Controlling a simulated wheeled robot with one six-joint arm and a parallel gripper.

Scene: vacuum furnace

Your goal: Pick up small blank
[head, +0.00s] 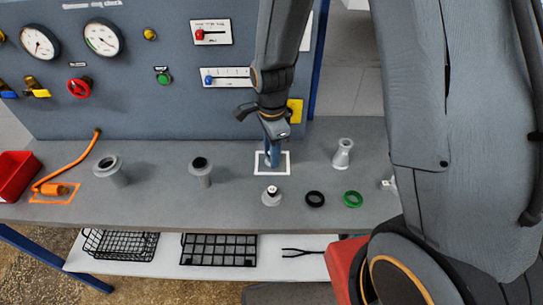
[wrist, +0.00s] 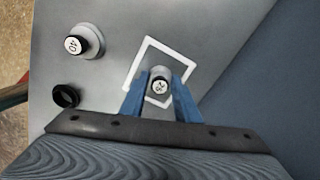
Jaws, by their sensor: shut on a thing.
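My gripper (head: 272,160) points down at the white square outline (head: 288,172) on the grey bench. In the wrist view, its two blue fingers (wrist: 160,84) are shut on a small grey round blank (wrist: 160,76) with a white label on top, too small to read surely. The blank is over the square outline (wrist: 148,45); I cannot tell whether it touches the bench. In the head view the fingers mostly hide it. A larger flanged blank (head: 271,198) stands in front of the square. Its label seems to read 40 in the wrist view (wrist: 86,40).
A black ring (head: 315,199) and a green ring (head: 353,199) lie right of the larger blank. A silver fitting (head: 343,153) stands right of the square. Two grey flanged tubes (head: 199,171) (head: 110,170) stand to the left. The gauge panel (head: 130,75) rises close behind.

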